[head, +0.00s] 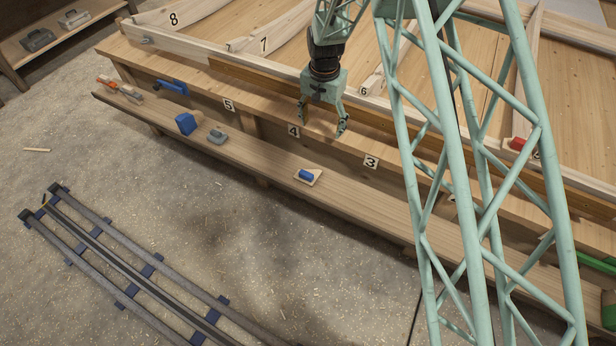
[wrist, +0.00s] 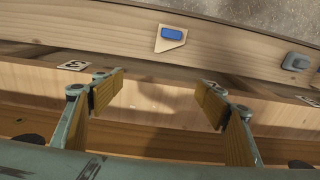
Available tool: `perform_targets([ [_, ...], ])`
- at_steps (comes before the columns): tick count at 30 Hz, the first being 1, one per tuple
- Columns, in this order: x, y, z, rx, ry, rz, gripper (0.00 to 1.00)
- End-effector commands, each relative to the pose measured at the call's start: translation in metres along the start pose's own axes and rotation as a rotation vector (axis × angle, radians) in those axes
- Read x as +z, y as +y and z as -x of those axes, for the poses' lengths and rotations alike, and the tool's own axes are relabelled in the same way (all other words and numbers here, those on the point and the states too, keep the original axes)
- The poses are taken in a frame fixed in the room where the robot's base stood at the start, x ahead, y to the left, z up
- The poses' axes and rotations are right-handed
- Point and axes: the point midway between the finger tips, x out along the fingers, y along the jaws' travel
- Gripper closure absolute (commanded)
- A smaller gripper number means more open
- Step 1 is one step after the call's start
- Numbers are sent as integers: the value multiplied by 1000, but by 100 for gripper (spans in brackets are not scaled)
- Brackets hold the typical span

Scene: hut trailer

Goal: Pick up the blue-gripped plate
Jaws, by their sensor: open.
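The blue-gripped plate (head: 308,176) is a small pale wooden plate with a blue grip on top. It lies flat on the low front shelf, in front of the space between labels 4 and 3. It also shows at the top middle of the wrist view (wrist: 171,38). My gripper (head: 322,128) is open and empty above the workbench edge near label 4, behind the plate and apart from it. In the wrist view its two wood-coloured finger pads (wrist: 160,95) stand wide apart, with nothing between them.
A grey block (head: 217,136), a blue block (head: 186,123) and a blue-handled tool (head: 171,87) lie to the left. The low shelf (head: 260,163) is bare on both sides of the plate. The bench (head: 210,74) carries a timber frame. Rails (head: 130,265) cross the floor.

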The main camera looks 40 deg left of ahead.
Motion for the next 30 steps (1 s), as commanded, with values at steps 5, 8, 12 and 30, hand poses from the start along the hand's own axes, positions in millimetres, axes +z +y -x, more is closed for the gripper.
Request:
perform_targets([
  [5,33,-18,-50,14,-38,-19,33],
  [8,48,-26,-71,20,-54,-29,33],
  [12,61,-31,-90,26,-67,-39,33],
  [30,67,-34,-100,29,-73,-44,33],
])
